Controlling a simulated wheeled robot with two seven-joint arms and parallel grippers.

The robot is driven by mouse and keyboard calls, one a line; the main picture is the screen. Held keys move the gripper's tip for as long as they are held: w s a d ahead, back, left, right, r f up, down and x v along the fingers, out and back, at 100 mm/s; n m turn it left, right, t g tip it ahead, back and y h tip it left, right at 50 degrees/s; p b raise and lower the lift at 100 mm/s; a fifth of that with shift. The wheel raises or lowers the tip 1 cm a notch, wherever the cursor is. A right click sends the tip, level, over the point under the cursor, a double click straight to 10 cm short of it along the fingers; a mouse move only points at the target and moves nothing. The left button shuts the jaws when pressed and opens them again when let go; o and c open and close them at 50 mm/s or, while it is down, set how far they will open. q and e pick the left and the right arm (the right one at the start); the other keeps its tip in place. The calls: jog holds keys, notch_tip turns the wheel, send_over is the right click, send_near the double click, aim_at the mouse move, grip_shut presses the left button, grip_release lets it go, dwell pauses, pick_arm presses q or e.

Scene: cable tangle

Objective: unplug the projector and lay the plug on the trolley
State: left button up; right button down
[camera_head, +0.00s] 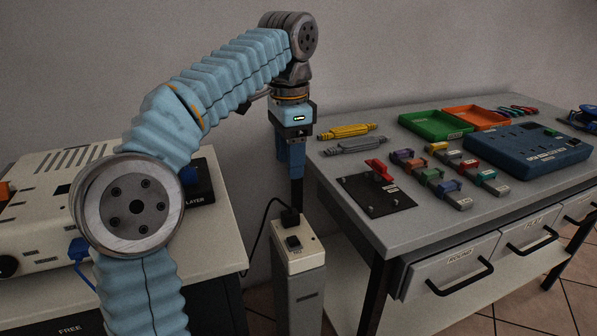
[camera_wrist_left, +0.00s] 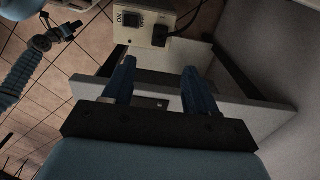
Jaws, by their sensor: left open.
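A black plug (camera_head: 290,217) sits in the top of a pale socket post, with a black cable running from it down to the left. The plug also shows in the wrist view (camera_wrist_left: 160,41), beside the ON switch. My left gripper (camera_head: 296,195) points down just above the plug; in the wrist view its two blue fingers (camera_wrist_left: 158,78) are apart with nothing between them. A white device (camera_head: 50,185), possibly the projector, stands on the left cabinet. I cannot tell which furniture is the trolley. What seems my right arm's end (camera_wrist_left: 68,30) shows small in the wrist view.
The socket post (camera_head: 299,262) stands between the left cabinet (camera_head: 228,235) and the grey bench (camera_head: 400,232). The bench bears a green tray (camera_head: 435,124), an orange tray (camera_head: 478,117), a blue panel (camera_head: 525,152) and several coloured connectors. A black box (camera_head: 198,185) lies near the white device.

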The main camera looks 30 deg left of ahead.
aim_at(290, 213)
pick_arm(q)
notch_tip(290, 213, down, 12)
jog(key=b, duration=0.3)
jog(key=shift+s+r, duration=0.1)
jog(key=shift+r, duration=0.1)
jog(key=shift+f, duration=0.75)
jog(key=shift+c, duration=0.3)
grip_shut()
